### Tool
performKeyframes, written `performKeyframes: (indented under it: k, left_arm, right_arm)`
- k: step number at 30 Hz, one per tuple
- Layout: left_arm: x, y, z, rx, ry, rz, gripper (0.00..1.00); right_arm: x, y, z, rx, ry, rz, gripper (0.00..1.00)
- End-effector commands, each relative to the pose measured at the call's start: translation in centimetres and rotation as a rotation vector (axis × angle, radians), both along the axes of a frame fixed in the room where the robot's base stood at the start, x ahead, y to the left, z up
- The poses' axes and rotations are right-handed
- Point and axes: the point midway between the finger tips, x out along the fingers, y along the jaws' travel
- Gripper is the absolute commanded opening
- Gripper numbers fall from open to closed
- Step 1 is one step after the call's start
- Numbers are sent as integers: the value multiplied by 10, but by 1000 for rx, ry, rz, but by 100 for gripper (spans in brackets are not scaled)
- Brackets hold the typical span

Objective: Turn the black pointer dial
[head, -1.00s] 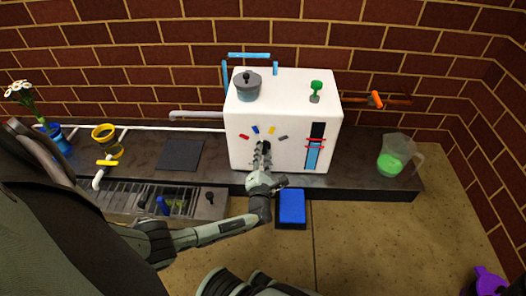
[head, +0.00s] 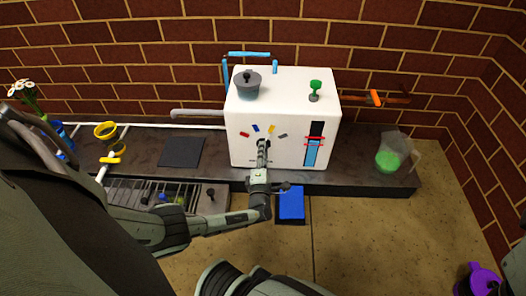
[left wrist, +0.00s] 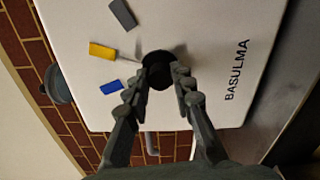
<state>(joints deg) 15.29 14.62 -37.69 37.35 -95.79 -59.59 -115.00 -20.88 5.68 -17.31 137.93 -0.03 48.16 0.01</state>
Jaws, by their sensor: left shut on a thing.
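The black pointer dial (left wrist: 159,68) sits on the front face of the white box (head: 285,95). Red, blue (left wrist: 111,87), yellow (left wrist: 102,51) and grey (left wrist: 122,14) marks fan out around it. My left gripper (head: 263,146) reaches the dial from the front. In the left wrist view its two fingers (left wrist: 158,80) are shut on the dial's sides. A thin pale line beside the dial lies toward the yellow mark; I cannot tell whether it is the pointer. In the head view the gripper mostly hides the dial. My right gripper is not in view.
A grey pot (head: 247,86) and a green-topped knob (head: 315,90) are on top of the box. A red-and-blue slider (head: 313,145) is right of the dial. A jug of green liquid (head: 390,155) stands at right. A blue block (head: 291,203) is below the box.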

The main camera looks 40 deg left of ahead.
Motion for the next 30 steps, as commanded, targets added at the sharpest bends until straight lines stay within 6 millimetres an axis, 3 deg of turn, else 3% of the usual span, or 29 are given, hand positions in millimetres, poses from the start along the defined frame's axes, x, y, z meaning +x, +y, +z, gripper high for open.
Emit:
performKeyframes:
  k: [11, 12, 16, 30]
  left_arm:
    - [2, 2, 2, 3, -1, 2, 0]
    - [2, 2, 2, 2, -2, 2, 28]
    - [2, 2, 2, 2, -2, 2, 44]
    - [0, 1, 9, 1, -1, 0, 44]
  right_arm:
    - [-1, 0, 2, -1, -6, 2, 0]
    - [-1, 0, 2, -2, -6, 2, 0]
    - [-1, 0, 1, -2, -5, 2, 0]
    - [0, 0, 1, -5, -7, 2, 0]
